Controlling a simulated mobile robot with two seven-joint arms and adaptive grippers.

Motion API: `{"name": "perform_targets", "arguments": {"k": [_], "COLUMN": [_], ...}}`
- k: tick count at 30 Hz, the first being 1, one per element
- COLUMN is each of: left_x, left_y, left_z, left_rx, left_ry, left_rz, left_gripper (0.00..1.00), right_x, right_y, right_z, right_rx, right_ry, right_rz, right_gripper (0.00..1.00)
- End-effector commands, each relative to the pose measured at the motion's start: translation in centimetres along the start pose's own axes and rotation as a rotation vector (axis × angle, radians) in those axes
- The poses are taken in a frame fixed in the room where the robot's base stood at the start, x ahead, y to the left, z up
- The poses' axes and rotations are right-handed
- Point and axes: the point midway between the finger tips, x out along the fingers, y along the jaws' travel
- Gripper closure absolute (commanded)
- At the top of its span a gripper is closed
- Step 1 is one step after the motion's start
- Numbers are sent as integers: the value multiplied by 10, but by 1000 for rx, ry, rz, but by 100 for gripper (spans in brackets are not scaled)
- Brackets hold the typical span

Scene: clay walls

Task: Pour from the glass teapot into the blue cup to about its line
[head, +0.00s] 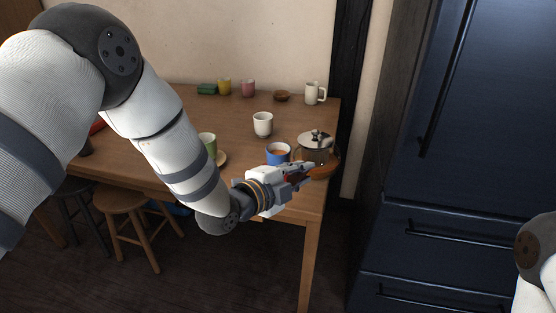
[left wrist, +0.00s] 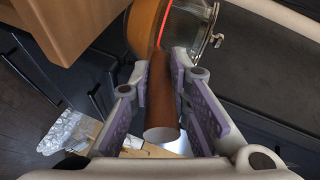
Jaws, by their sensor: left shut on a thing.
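The glass teapot (head: 318,152) with a metal lid is at the right end of the table, beside the blue cup (head: 278,154). My left gripper (head: 298,173) is shut on its brown handle, which shows between the finger pads in the left wrist view (left wrist: 161,92). Part of the teapot's glass body (left wrist: 192,25) shows beyond the handle there. Its spout is not clear, and I cannot tell whether it touches the table. The blue cup stands upright with orange-brown liquid inside; its line cannot be made out. My right gripper is out of view.
On the wooden table (head: 165,98) stand a white cup (head: 263,124), a cream mug (head: 315,92), a green cup (head: 209,144), a small brown bowl (head: 282,96), and yellow and pink cups behind. Stools (head: 130,210) stand in front. A dark blue cabinet (head: 470,150) is at right.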

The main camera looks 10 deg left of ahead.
Motion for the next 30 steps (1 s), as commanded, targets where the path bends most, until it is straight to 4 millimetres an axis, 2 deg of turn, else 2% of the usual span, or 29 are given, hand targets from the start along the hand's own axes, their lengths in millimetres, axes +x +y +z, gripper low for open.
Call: {"name": "perform_targets", "arguments": {"k": [6,12,16,20,27,30], "left_x": [0,-6,-10,-7,2,2], "left_y": [-2,-29,-40,-30,5,5], "left_z": [0,-8,-12,-9,2,2], "left_rx": [72,76,74,69,81,87], "left_ry": [-20,-17,-18,-20,-26,-25], "left_rz": [4,-5,-3,9,19,12], "left_gripper": [100,100,100,100,100,100], "right_x": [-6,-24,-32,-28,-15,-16], "right_y": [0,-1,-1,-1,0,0], "right_z": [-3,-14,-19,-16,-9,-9], "right_rx": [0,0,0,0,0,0], "right_ry": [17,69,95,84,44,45], "right_rz": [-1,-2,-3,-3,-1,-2], "right_gripper": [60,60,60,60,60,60]}}
